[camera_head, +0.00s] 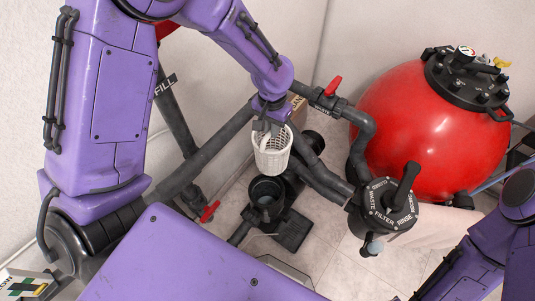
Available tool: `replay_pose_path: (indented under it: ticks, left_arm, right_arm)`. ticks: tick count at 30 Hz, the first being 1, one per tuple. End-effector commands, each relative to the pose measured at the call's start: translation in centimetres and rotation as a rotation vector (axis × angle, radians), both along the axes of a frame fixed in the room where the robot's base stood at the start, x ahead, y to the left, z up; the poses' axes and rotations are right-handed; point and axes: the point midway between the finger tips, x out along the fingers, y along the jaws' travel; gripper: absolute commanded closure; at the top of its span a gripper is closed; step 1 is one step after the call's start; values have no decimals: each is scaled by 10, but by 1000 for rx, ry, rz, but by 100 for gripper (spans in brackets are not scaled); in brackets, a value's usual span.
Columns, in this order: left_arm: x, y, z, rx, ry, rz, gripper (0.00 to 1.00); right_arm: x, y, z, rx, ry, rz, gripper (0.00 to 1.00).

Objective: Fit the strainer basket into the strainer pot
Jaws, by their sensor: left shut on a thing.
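The white strainer basket (272,158) is a slotted cup, held upright in the air near the middle of the head view. My left gripper (268,124) is shut on the basket at its top and comes down from above. The strainer pot (266,192) is a dark open-topped cup on the floor, just below and slightly left of the basket in the picture. The basket appears apart from the pot, with a small gap between them. My right arm shows at the lower right, but its gripper is out of the picture.
A large red filter tank (425,125) stands at the right. A black multiport valve (384,208) with a raised handle is right of the pot. Grey pipes (212,150) with red-handled valves (209,211) run close around the pot. Open tiled floor (335,255) lies in front.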

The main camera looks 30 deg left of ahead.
Motion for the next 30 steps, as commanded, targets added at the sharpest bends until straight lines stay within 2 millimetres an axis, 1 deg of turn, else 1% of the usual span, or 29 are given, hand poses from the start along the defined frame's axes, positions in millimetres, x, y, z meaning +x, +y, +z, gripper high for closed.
replay_pose_path:
  ticks: [1, 2, 3, 6, 9, 12, 14, 23, 26, 28, 29, 30]
  left_arm:
    - [0, 2, -49, 1, 6, -9, 100]
    - [0, 4, -65, 2, 7, -15, 100]
    - [0, 5, -86, 3, 7, -24, 100]
    - [-2, 9, -131, 4, 6, -45, 100]
    - [-3, 11, -161, 6, 4, -61, 100]
    - [-5, 13, -175, 7, 3, -73, 100]
    - [-5, 13, -178, 8, 2, -76, 100]
    - [-6, 13, -177, 7, 2, -76, 100]
    - [-7, 13, -175, 7, 3, -76, 100]
    - [-8, 14, -172, 8, 5, -77, 100]
    - [-9, 14, -178, 7, 4, -77, 100]
    - [-8, 14, -188, 7, 4, -76, 100]
  right_arm:
    - [0, 0, -37, 0, 0, 0, 57]
    - [1, 0, -47, 0, 0, 0, 57]
    - [1, 0, -59, -1, -1, 0, 57]
    - [1, 0, -86, 0, -2, 0, 57]
    - [2, 0, -103, 0, -2, 0, 57]
    - [2, 0, -111, 0, -2, 0, 57]
    - [1, 0, -112, 0, -2, 1, 57]
    - [1, 0, -109, 0, -2, 1, 57]
    - [1, 0, -104, 0, -2, 1, 57]
    - [1, 0, -95, 0, -2, 1, 57]
    - [1, 0, -99, 0, -2, 0, 57]
    - [2, 0, -106, 0, -2, 0, 57]
